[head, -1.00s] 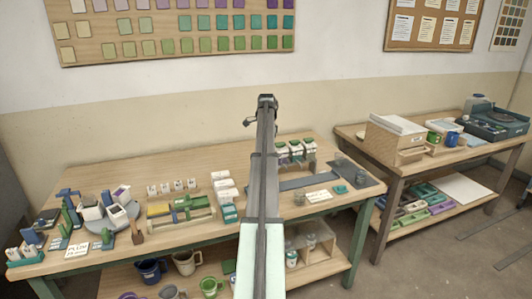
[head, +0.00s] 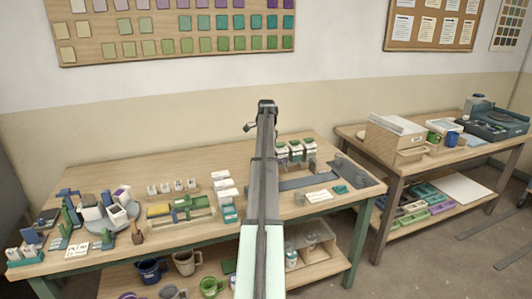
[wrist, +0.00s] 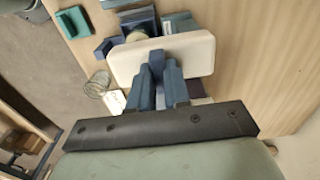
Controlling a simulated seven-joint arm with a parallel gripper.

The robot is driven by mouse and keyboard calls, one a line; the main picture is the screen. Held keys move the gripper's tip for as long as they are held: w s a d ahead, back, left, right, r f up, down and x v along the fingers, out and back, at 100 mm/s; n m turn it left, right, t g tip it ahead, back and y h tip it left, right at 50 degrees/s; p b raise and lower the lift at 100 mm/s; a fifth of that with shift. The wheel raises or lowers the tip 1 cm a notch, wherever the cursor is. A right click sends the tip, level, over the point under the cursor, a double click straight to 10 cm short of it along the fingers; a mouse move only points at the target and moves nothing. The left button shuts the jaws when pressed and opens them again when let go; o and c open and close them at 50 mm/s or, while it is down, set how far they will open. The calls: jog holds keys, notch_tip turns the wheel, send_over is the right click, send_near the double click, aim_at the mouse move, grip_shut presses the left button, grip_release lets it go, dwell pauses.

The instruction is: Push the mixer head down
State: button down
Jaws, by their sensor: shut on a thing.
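The mixer head, a cream rounded bar (wrist: 195,53), lies across the top middle of the wrist view, with dark blue parts of the mixer (wrist: 137,22) showing beyond it. My gripper (wrist: 158,66) has its two blue-grey fingers close together at the near side of the head. They are shut on a small blue part at the middle of the head; the fingers hide most of the grip. In the head view my own arm hides the gripper and the mixer head.
A clear glass jar (wrist: 97,86), a white label card (head: 318,196) and a small teal block (wrist: 74,21) are close by, near the table edge. Green-topped boxes (head: 296,150) stand at the back. The table's back middle (head: 190,160) is clear.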

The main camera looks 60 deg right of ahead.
jog(key=shift+f, duration=1.8)
jog(key=c, duration=1.2)
grip_release()
jog(key=shift+o, duration=0.2)
jog(key=shift+r, duration=0.1)
jog(key=shift+r, duration=3.4)
